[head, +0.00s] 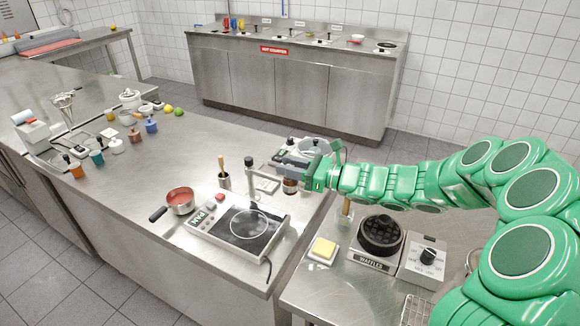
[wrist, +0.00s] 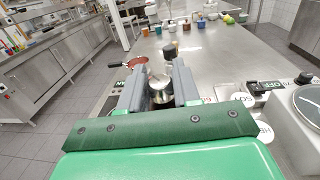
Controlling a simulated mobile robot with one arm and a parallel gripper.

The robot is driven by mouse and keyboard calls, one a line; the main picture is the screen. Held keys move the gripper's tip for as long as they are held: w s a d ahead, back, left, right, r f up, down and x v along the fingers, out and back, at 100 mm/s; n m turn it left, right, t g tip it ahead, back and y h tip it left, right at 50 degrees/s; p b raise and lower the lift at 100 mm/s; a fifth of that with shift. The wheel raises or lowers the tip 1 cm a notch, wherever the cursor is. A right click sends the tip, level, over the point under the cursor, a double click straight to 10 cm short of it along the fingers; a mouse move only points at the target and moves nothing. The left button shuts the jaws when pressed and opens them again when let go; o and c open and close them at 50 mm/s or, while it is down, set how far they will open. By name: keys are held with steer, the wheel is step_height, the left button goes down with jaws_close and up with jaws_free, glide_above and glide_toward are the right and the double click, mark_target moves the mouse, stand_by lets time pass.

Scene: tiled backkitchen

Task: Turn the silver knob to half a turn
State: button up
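My gripper (head: 292,162) reaches over the right edge of the steel counter (head: 130,170). In the wrist view its two grey fingers (wrist: 160,72) stand apart, so it is open. A shiny silver round part (wrist: 160,97) shows in the gap between the fingers; I cannot tell whether they touch it. Just beyond stands a silver post with a black top (wrist: 170,52), which also shows in the head view (head: 249,162). I cannot tell for certain which silver part is the knob. The fingers partly hide what lies under them in the head view.
A hot plate (head: 213,240), a red-filled pan (head: 180,203) and a utensil cup (head: 224,181) stand left of my gripper. A waffle iron (head: 372,265) and a box with a black knob (head: 428,257) are nearer. The counter's front left is clear.

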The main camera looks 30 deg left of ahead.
steer(key=shift+c, duration=1.3)
steer(key=shift+r+m+t, duration=0.15)
steer(key=shift+m+t, duration=0.45)
steer(key=shift+t, duration=0.3)
steer(key=shift+s+t, duration=0.1)
steer(key=shift+t, duration=0.2)
steer(key=shift+m+t+h, duration=0.3)
steer(key=shift+m+t, duration=1.3)
steer(key=shift+t, duration=0.6)
steer(key=shift+m+t+h, duration=1.2)
steer(key=shift+m+t, duration=0.6)
steer(key=shift+t, duration=0.7)
steer(key=o, duration=0.9)
steer(key=shift+o, duration=0.2)
steer(key=shift+w+d+n+g+y, duration=0.1)
steer(key=shift+w+n+g+y, duration=0.25)
steer(key=shift+n+g, duration=0.35)
